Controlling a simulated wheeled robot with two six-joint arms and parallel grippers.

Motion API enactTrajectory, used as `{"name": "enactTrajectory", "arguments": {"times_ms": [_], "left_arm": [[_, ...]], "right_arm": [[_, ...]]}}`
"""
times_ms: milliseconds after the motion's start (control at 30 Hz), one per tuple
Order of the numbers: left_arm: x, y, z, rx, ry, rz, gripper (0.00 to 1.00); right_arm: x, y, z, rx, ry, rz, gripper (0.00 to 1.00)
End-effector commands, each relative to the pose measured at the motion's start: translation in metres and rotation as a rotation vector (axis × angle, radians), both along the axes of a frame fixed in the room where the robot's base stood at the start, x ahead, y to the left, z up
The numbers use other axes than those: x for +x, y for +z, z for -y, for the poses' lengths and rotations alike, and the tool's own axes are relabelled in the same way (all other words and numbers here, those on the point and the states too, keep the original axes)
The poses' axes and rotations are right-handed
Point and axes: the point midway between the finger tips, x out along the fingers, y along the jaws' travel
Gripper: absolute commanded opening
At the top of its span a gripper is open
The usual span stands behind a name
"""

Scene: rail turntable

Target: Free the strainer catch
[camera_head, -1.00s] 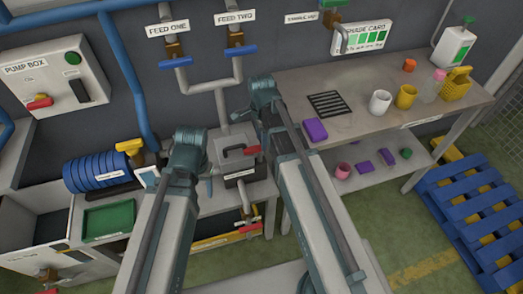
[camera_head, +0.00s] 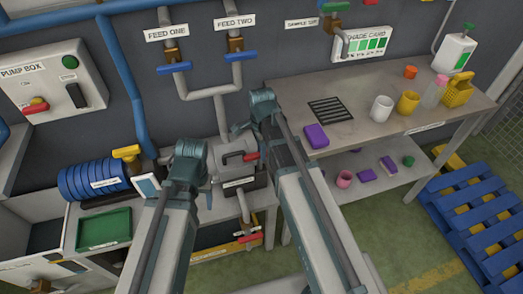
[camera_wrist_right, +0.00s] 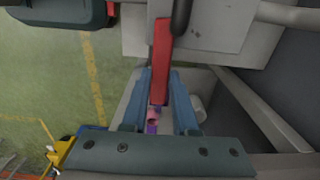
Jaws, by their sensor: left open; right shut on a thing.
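The strainer is a grey box (camera_head: 226,172) with a black handle and a white label, standing on a low bench in the middle of the head view. Its red catch (camera_head: 251,156) is at the upper right of the box. In the right wrist view the red catch (camera_wrist_right: 160,50) runs between the two blue fingers. My right gripper (camera_wrist_right: 161,84) is shut on it; in the head view its arm hides part of the area. My left gripper (camera_head: 209,198) is open and empty, left of the box and apart from it.
Blue feed valves (camera_head: 174,67) and grey pipes are on the wall behind. Blue discs (camera_head: 92,178) and a green tray (camera_head: 104,229) are at left. A bench (camera_head: 345,130) with mugs is at right. A red-handled valve (camera_head: 250,238) sits below the strainer.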

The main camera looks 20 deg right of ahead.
Motion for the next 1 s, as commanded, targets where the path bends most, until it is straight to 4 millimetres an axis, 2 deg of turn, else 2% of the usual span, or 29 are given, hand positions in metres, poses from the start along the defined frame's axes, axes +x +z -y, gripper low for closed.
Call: {"name": "enactTrajectory", "arguments": {"times_ms": [233, 433, 1000], "left_arm": [[0.0000, -0.0001, 0.0000, 0.000, 0.000, 0.000, 0.57], [0.0000, -0.0001, 0.0000, 0.000, 0.000, 0.000, 0.57], [0.0000, -0.0001, 0.0000, 0.000, 0.000, 0.000, 0.57]], "right_arm": [[0.0002, -0.0001, 0.0000, 0.000, 0.017, 0.000, 0.00], [0.0008, -0.0001, 0.0000, 0.000, 0.103, 0.000, 0.00], [0.0037, -0.0001, -0.0013, 0.000, 0.619, 0.000, 0.00]]}}
